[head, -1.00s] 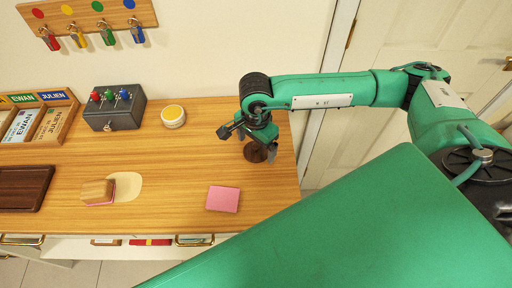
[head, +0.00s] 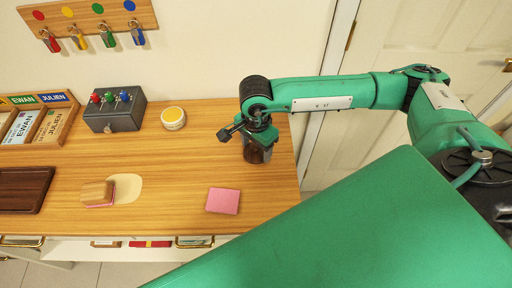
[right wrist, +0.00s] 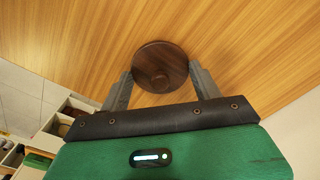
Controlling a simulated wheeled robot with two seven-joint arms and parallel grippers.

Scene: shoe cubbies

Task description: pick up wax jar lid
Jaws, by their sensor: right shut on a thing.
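The wax jar lid, a dark brown round disc with a small knob, shows in the right wrist view (right wrist: 160,60) between the fingers of my right gripper (right wrist: 161,84). In the head view the lid (head: 258,154) is near the table's right end, partly hidden under my right gripper (head: 257,143). The gripper is shut on the lid, a finger at each side. I cannot tell whether the lid touches the table. A round pale jar with a yellow top (head: 173,118) stands to the left. My left gripper is not in view.
The wooden table (head: 165,210) carries a pink block (head: 222,200), a wood-backed brush (head: 98,193) by a pale patch, a dark tray (head: 22,188), and a grey box with coloured switches (head: 115,110). Clear table lies around the lid.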

